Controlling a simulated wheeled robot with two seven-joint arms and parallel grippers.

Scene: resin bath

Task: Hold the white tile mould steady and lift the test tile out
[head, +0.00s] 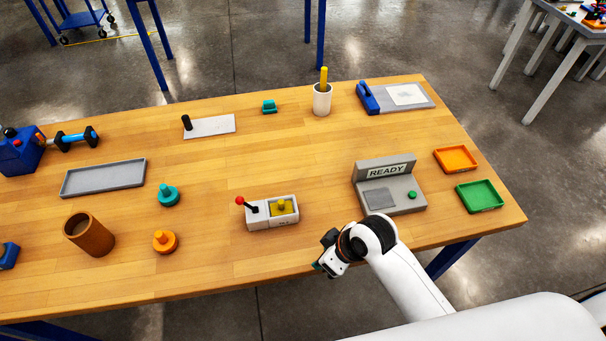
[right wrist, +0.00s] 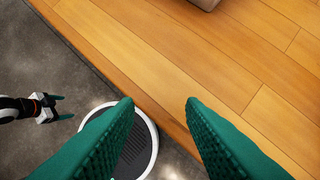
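The white tile mould (head: 259,222) stands on the table, left of my right gripper in the head view. A red-knobbed black lever (head: 247,204) is on its left part. The yellow test tile (head: 291,207), with a small raised knob, sits in its right-hand recess. My right gripper (head: 319,267) is over the table's front edge, apart from the mould. In the right wrist view its green fingers (right wrist: 160,103) are spread with nothing between them. My left gripper (right wrist: 61,107) shows at the left of that view, off the table, its two fingertips apart and empty. It is outside the head view.
A grey READY station (head: 407,202) stands right of the mould, with orange (head: 456,170) and green (head: 480,210) trays beyond. Orange (head: 165,242) and teal (head: 167,195) knobbed pieces and a brown cup (head: 92,238) stand to the left. Table front of the mould is clear.

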